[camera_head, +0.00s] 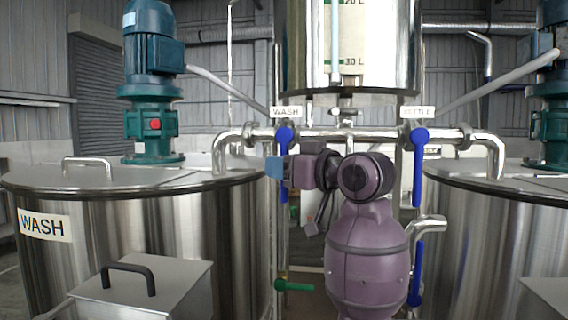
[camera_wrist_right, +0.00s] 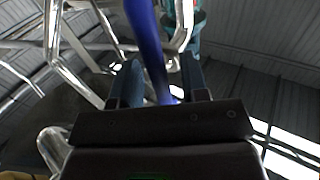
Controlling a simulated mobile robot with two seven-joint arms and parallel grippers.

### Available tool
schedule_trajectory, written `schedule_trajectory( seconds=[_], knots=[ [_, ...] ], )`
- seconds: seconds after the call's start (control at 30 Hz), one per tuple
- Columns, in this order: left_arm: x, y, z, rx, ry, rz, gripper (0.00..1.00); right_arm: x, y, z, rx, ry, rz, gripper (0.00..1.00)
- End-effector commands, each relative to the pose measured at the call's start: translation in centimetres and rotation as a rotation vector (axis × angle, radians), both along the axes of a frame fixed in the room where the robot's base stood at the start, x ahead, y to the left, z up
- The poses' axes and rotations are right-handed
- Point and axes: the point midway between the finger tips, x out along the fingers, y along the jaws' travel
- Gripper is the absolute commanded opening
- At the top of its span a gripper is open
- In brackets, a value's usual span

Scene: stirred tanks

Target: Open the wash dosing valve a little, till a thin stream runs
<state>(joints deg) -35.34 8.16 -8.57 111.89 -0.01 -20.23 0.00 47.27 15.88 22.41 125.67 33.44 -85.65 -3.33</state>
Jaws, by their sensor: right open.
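The wash dosing valve (camera_head: 285,136) sits on the steel pipe below the small WASH sign (camera_head: 286,112). Its blue handle hangs straight down, partly hidden behind my right gripper (camera_head: 275,168). In the right wrist view the blue handle (camera_wrist_right: 148,40) runs between the two dark fingers of the right gripper (camera_wrist_right: 160,82), which are apart. I cannot tell whether either finger touches it. The WASH tank (camera_head: 120,240) stands at the left, with the pipe bending down to its lid. No stream is visible in these views. My left gripper is not in view.
A similar blue KETTLE valve handle (camera_head: 419,165) hangs to the right, with another blue handle (camera_head: 416,272) below it. A green handle (camera_head: 295,287) is low in the middle. The graduated vessel (camera_head: 390,50) is above the pipe. A second tank (camera_head: 500,240) stands right.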

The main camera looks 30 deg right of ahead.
Motion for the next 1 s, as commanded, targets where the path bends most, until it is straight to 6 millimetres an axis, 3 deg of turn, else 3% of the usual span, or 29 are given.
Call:
schedule_trajectory(
  seconds=[0.3,0.57,1.0],
  knots=[
    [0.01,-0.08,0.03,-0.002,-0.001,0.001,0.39,0.19,0.08,-0.03,0.0,0.0,0.0,0.41],
    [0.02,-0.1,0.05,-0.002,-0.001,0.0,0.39,0.18,0.06,-0.03,0.0,0.0,0.0,0.01],
    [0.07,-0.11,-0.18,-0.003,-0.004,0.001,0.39,0.27,0.21,-0.13,0.023,-0.017,0.0,0.0]
  ],
)
